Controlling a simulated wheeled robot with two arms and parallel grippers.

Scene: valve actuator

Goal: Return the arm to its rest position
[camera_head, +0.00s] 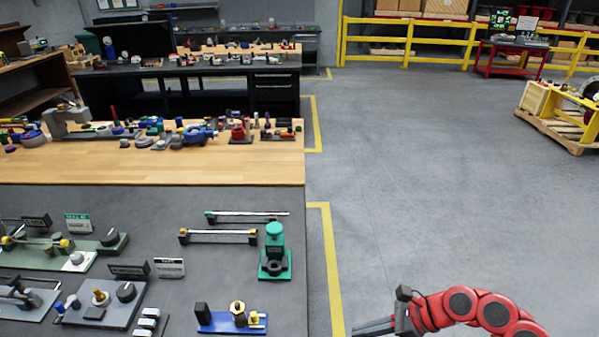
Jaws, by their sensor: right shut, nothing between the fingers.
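My right arm (485,308), red with black joint caps, comes in at the bottom right. Its gripper (368,329) points left near the bottom edge, shut and empty. It is over the floor, right of the grey bench top (200,275) and apart from everything on it. A green upright device (274,240) on a green base stands near the bench's right edge. A blue base with a brass fitting (237,312) sits in front of it. My left gripper is not in view.
Several fixtures and a dark knob panel (105,300) are on the left of the bench. A wooden bench (200,170) with tools stands behind. Grey floor (420,180) lies open to the right, up to a yellow railing (408,45) and a pallet (550,125).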

